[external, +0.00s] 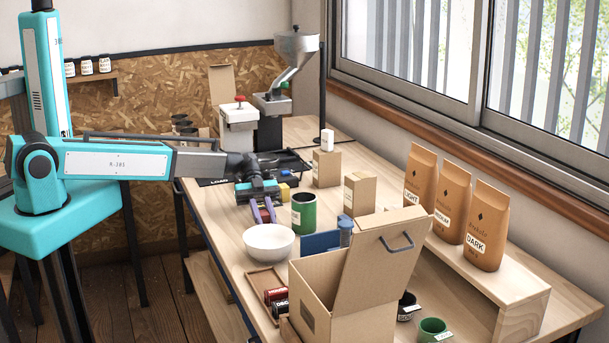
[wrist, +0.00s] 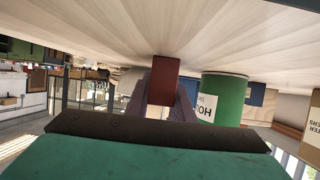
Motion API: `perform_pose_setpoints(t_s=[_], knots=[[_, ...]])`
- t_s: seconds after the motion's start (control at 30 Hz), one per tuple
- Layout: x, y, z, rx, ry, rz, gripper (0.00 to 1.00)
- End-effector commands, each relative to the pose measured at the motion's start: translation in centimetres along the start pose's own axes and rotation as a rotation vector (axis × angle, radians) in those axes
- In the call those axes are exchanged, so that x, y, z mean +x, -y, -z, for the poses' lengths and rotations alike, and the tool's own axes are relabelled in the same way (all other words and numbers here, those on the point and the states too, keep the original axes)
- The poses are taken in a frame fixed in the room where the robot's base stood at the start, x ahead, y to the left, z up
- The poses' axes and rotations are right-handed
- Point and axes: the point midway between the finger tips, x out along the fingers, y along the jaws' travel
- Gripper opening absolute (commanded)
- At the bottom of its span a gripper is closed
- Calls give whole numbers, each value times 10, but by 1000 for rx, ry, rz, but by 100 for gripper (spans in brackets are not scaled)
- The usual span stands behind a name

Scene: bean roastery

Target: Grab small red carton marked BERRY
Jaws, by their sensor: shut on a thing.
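A small dark red carton (wrist: 163,80) stands between the two purple fingers of my gripper (wrist: 163,98) in the wrist view, and the fingers are shut on it. No marking shows on the face turned to the camera. Whether the carton touches the table I cannot tell.
The green canister (external: 303,214) stands close to the right of my gripper; it also shows in the wrist view (wrist: 224,97). A white bowl (external: 268,244) is just in front. An open cardboard box (external: 330,292) stands nearer, and cardboard cartons (external: 327,169) stand behind.

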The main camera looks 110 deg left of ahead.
Motion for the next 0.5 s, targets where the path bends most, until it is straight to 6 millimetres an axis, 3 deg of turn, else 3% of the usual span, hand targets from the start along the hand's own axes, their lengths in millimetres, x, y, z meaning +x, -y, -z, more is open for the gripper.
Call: perform_pose_setpoints(t_s=[0.5], knots=[[-6, 0, 15, 2, 0, 1, 0]])
